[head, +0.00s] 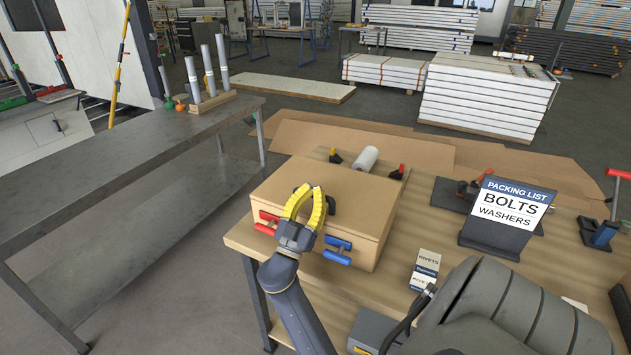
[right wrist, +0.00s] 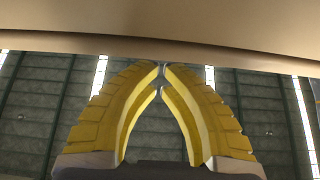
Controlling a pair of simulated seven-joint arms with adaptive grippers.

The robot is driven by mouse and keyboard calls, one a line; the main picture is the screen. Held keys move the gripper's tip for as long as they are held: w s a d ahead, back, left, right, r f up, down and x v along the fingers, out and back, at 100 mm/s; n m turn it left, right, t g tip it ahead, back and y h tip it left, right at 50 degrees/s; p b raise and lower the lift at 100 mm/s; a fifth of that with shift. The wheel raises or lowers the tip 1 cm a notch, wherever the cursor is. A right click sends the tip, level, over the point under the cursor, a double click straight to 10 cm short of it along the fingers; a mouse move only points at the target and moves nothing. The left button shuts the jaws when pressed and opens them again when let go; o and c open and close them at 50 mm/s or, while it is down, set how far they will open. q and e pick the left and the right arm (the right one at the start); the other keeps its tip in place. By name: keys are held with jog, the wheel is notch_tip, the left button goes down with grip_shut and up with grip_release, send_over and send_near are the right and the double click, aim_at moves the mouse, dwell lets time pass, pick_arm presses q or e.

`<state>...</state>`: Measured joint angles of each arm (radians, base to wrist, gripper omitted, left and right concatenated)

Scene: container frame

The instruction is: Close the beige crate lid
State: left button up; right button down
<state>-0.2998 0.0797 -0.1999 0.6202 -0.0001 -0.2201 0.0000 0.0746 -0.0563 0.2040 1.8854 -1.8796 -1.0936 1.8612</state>
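The beige crate (head: 376,218) stands on the wooden workbench. Its lid (head: 362,196) looks flat across the top; I cannot tell whether it is fully seated. A dark handle shows on the lid behind my fingers. A red latch (head: 267,222) and a blue latch (head: 337,250) are on the front side. My right gripper (head: 311,190), with yellow fingers, is at the crate's front and hides part of the lid. In the right wrist view its fingertips (right wrist: 162,70) meet with nothing between them, near a beige surface (right wrist: 165,25). My left gripper is not in view.
The packing list sign (head: 508,214) stands right of the crate, and small rivets boxes (head: 425,268) lie nearer. A white roll (head: 366,158) is behind the crate. A grey table (head: 100,175) is at left, with open floor between it and the workbench (head: 395,290).

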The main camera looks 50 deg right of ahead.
jog(key=shift+s+a+f, duration=0.1)
jog(key=shift+a+f, duration=0.1)
jog(key=shift+f, duration=0.55)
jog(key=shift+f, duration=0.1)
